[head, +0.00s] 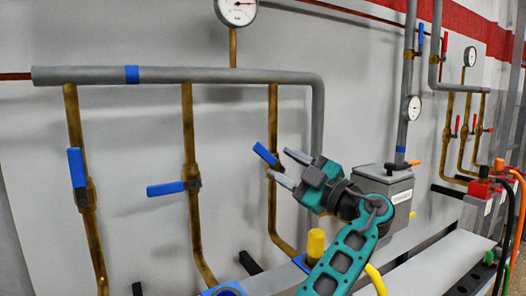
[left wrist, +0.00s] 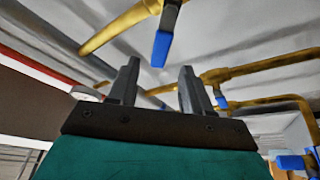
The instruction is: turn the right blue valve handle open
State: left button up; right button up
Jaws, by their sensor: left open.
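The right blue valve handle (head: 265,154) sits on the rightmost of three brass pipes under the grey header pipe. It is tilted, running from upper left down to the valve on the pipe. My left gripper (head: 281,165) is open and empty just to the right of it, fingers pointing left towards the valve. In the left wrist view, a blue handle (left wrist: 161,49), seemingly this one, shows beyond the gap between my open fingertips (left wrist: 160,68). No finger is visibly closed on it; I cannot tell whether any touches. My right gripper is not in view.
The middle blue handle (head: 166,189) lies nearly level across its pipe, and the left blue handle (head: 76,168) stands nearly upright along its pipe. A grey box (head: 386,190) is behind my arm. A yellow cap (head: 315,243) stands below it. A gauge (head: 237,10) is above.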

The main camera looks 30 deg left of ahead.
aim_at(265, 154)
pick_arm(q)
jog(key=x, duration=0.7)
jog(key=shift+p, duration=0.4)
jog(key=shift+c, duration=0.5)
grip_shut()
